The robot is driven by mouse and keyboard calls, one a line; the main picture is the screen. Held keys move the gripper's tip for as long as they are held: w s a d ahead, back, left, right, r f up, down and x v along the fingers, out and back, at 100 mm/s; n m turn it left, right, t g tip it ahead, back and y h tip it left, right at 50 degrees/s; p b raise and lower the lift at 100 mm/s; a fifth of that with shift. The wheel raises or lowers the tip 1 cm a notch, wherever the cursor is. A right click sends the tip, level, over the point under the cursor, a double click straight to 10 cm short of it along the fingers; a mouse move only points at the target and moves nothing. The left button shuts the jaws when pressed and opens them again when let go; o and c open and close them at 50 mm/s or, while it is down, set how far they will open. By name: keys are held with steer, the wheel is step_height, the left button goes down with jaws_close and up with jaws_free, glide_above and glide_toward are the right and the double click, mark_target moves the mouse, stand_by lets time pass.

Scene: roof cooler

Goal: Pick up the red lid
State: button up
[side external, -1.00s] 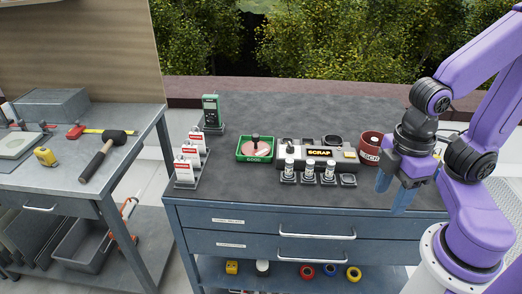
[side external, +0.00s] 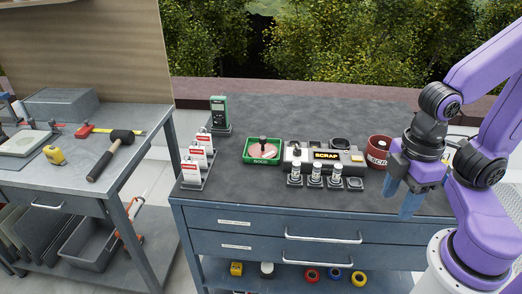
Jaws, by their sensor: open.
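My gripper (side external: 398,200) points down at the right, over the front right part of the workbench top (side external: 250,205). Its two blue fingers are apart with nothing between them. A red round container (side external: 379,150) with a partly hidden white label stands just behind and left of my gripper, apart from it. No separate red lid can be made out clearly. A pinkish disc (side external: 254,153) with a dark upright knob lies in a green tray (side external: 262,161) marked GOOD, well left of my gripper.
Red-and-white tags (side external: 198,152) and a green meter (side external: 219,112) stand at left.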

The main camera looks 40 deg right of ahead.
steer(key=shift+o, duration=0.6)
steer(key=n+t+h, duration=1)
steer(key=n+h, duration=0.1)
steer(key=n, duration=0.3)
glide_toward(263, 138)
steer(key=x, duration=1)
steer(key=shift+w+d+f, duration=0.1)
steer(key=shift+w+d, duration=0.05)
steer(key=shift+w, duration=0.05)
steer(key=c, duration=1.1)
